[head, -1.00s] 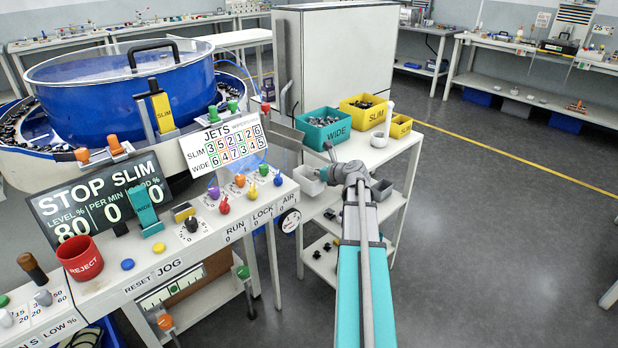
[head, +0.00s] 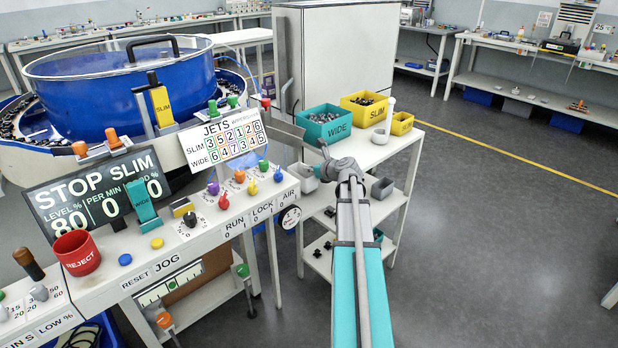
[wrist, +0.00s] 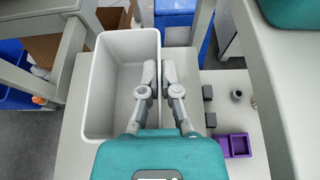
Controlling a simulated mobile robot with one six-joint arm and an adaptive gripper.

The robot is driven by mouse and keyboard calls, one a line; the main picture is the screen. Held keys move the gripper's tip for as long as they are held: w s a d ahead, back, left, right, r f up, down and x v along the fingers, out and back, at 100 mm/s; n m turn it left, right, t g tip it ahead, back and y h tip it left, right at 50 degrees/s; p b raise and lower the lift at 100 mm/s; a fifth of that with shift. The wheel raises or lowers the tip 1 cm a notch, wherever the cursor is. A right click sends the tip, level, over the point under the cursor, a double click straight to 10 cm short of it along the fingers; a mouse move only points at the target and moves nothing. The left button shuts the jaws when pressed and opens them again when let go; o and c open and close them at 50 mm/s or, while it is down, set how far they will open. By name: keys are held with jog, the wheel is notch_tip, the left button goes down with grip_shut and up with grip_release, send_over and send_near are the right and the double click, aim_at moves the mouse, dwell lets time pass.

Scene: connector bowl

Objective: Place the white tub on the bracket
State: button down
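The white tub (wrist: 97,105) fills the left middle of the wrist view, open side up and empty. I cannot make out the bracket for certain in either view.
A purple tray (wrist: 233,146) lies below right in the wrist view. The control bench and blue bowl (head: 120,95) stand left. Floor at right is clear.

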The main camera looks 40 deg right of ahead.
jog(key=shift+f+b, duration=0.6)
jog(key=shift+f, duration=0.35)
jog(key=shift+f, duration=0.15)
jog(key=c, duration=0.8)
grip_release()
jog(key=shift+r, duration=0.25)
jog(key=shift+s+r, duration=0.1)
jog(key=shift+s, duration=0.1)
jog(key=p+v, duration=0.4)
jog(key=v, duration=0.5)
jog(key=shift+s+r, duration=0.25)
jog(key=shift+s, duration=0.1)
jog(key=shift+p+v, duration=0.35)
jog(key=shift+v, duration=0.5)
